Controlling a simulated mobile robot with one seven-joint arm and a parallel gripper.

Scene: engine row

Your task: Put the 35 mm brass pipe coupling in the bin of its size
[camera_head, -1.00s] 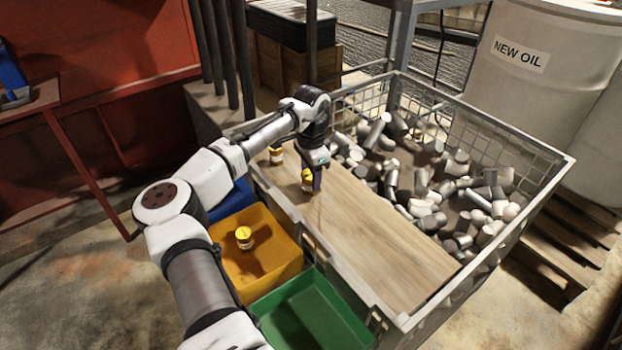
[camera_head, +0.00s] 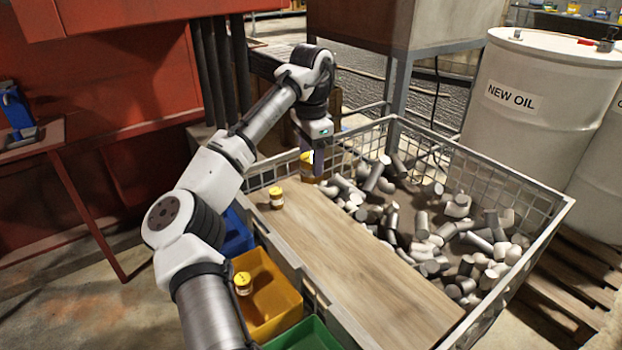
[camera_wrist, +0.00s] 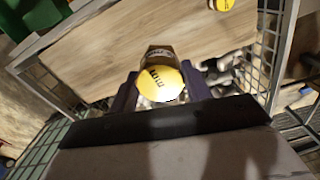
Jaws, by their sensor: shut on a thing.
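My gripper (camera_head: 309,172) is shut on a brass pipe coupling (camera_head: 306,160) with a yellow top, held up above the far end of the wooden board. In the wrist view the held coupling (camera_wrist: 160,82) sits between both fingers; dark marks show on its yellow face, but I cannot read the size. A smaller yellow-topped coupling (camera_head: 276,197) stands on the board at its far left. Another yellow-topped coupling (camera_head: 243,283) is in the yellow bin (camera_head: 284,310). A blue bin (camera_head: 238,235) is beyond it, partly hidden by my arm, and a green bin (camera_head: 305,338) is nearer.
The wooden board (camera_head: 360,255) lies across the left part of a wire-sided crate (camera_head: 548,215), and most of it is bare. Many grey cylinders (camera_head: 440,235) fill the crate's right part. A white oil drum (camera_head: 530,120) stands behind on the right.

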